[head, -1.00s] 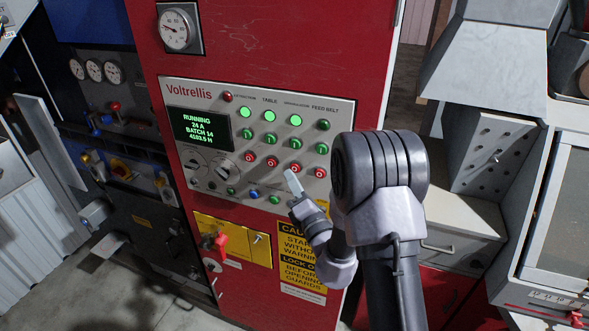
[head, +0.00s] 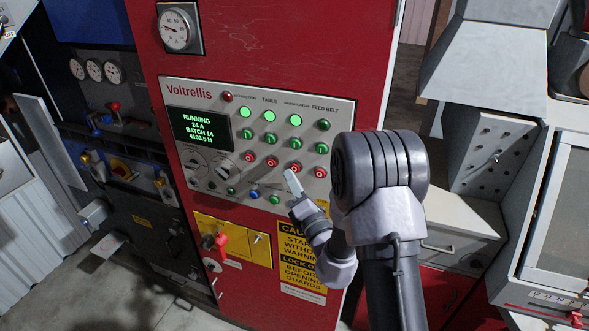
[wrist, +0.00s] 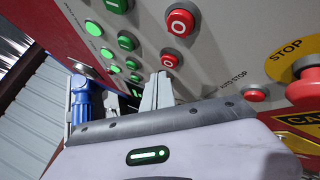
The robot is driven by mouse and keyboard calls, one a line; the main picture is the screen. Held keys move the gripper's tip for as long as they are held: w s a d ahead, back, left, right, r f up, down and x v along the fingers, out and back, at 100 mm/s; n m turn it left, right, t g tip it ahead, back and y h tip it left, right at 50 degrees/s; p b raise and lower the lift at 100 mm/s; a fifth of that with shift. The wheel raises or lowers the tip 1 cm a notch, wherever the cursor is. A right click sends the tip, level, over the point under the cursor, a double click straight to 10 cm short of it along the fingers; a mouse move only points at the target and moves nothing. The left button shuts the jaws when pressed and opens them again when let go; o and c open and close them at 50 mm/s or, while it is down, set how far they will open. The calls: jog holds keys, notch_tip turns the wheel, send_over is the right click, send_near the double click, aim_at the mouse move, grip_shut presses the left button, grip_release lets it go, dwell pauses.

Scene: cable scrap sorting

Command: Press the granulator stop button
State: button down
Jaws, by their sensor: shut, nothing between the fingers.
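The control panel (head: 181,93) is grey, on a red cabinet. Under its GRANULATOR label, the third column has a lit green lamp (head: 296,120), a green button (head: 296,143) and a red stop button (head: 295,167). My gripper (head: 291,174) is shut and empty, its tips just below and left of that stop button in the head view. In the wrist view the shut fingertips (wrist: 161,76) lie just below a red button marked O (wrist: 168,61); another red O button (wrist: 181,22) is above it. I cannot tell whether the tips touch the panel.
Red stop buttons of the TABLE column (head: 272,162) and the FEED BELT column (head: 320,172) sit close on either side. Lower green (head: 274,199) and blue (head: 254,194) buttons are near. The display (head: 200,128) reads RUNNING. A red emergency stop (wrist: 304,88) shows in the wrist view.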

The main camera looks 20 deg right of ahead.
dwell(0.3)
jog(key=shift+w+d, duration=0.25)
jog(key=shift+w, duration=0.15)
jog(key=shift+w+d+p, duration=0.25)
jog(key=shift+w+p, duration=0.1)
jog(key=shift+p, duration=0.1)
dwell(0.5)
jog(key=shift+s, duration=0.1)
jog(key=shift+s+a+b, duration=0.3)
jog(key=shift+s+a, duration=0.2)
jog(key=shift+s, duration=0.1)
jog(key=s+a+b, duration=0.1)
jog(key=s, duration=0.1)
jog(key=s+a, duration=0.2)
jog(key=shift+b, duration=0.35)
